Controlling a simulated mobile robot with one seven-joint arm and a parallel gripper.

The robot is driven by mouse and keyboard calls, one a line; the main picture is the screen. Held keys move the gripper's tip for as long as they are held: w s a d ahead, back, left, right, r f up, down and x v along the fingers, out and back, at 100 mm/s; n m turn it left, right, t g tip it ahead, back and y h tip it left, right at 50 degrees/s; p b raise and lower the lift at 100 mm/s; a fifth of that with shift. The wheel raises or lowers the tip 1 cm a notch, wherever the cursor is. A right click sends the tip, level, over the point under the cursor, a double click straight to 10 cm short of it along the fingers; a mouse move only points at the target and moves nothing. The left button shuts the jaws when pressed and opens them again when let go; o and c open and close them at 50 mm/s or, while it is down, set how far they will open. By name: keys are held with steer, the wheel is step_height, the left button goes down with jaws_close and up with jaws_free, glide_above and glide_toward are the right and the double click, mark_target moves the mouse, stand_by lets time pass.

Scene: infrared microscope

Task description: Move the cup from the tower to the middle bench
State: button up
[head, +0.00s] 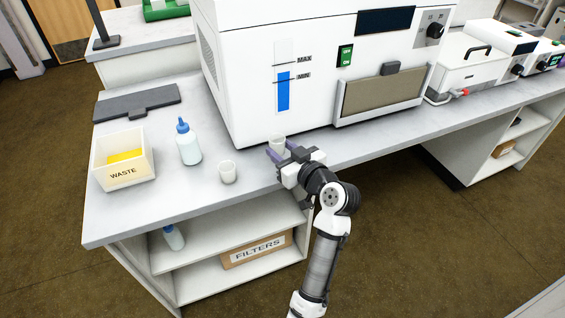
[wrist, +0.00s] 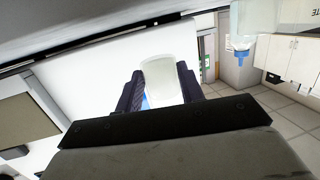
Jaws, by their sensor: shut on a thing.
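A small white cup (head: 277,143) is between the fingers of my gripper (head: 279,152) in the head view. The gripper is shut on it, just in front of the large white instrument at the bench's front edge. In the wrist view the cup (wrist: 162,80) stands out pale between the two dark fingers of my gripper (wrist: 160,88). Whether the cup touches the bench top cannot be told. A second white cup (head: 227,172) stands upright on the bench, left of the gripper. Nothing in view is clearly marked as the tower.
The white bench (head: 150,207) carries a waste bin (head: 125,172), a squeeze bottle (head: 188,145) with a blue cap and the large white instrument (head: 245,90). A white bath (head: 470,75) stands farther right. A box marked filters (head: 255,252) is on the shelf below. The front left bench top is clear.

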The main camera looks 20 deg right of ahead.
steer(key=shift+f, duration=2.15)
steer(key=shift+f, duration=0.1)
steer(key=shift+f, duration=0.15)
steer(key=o, duration=0.9)
steer(key=shift+o, duration=0.2)
steer(key=shift+r, duration=0.4)
steer(key=b+v, duration=0.2)
steer(key=v, duration=1)
steer(key=shift+f, duration=0.2)
